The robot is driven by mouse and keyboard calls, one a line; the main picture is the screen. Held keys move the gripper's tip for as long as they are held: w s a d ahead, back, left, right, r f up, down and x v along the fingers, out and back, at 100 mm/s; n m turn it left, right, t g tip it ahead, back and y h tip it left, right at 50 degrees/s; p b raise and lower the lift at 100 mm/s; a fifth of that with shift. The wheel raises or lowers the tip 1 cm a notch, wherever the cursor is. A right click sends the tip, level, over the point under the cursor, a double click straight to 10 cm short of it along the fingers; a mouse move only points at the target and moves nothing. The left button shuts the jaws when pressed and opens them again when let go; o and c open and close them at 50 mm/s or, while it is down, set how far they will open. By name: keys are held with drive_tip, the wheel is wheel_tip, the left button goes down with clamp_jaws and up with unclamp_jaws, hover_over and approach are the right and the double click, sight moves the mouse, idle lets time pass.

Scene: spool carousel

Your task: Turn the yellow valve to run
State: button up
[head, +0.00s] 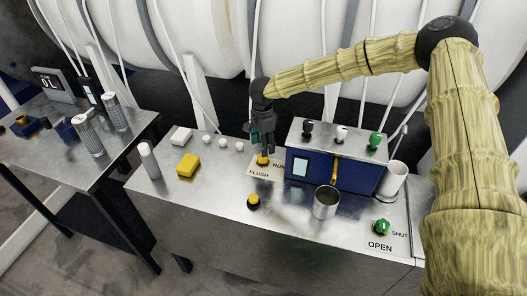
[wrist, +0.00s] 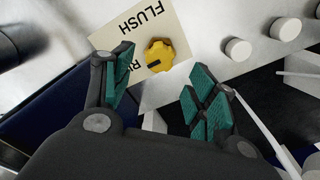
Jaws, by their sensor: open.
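The yellow valve (wrist: 160,56) is a lobed knob on a cream plate (wrist: 175,28) marked FLUSH and RUN. A short dark mark shows on the knob's lower left in the wrist view, on the side of the RUN lettering, which a finger partly covers. In the head view the valve (head: 263,161) sits just below my gripper (head: 263,146), which points down. My gripper (wrist: 160,82) is open and empty in the wrist view, its green-padded fingers apart, with the knob beyond the gap between them. I see no contact with the knob.
A blue box (head: 325,171) with a metal top stands right of the valve, close to my gripper. A metal cup (head: 326,202), a yellow button (head: 254,202) and a green knob (head: 382,227) are nearer the front. A yellow block (head: 187,165) and white knobs (head: 223,144) lie left.

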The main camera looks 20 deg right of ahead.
wheel_tip(320, 180, up, 7)
idle(0.3)
idle(0.4)
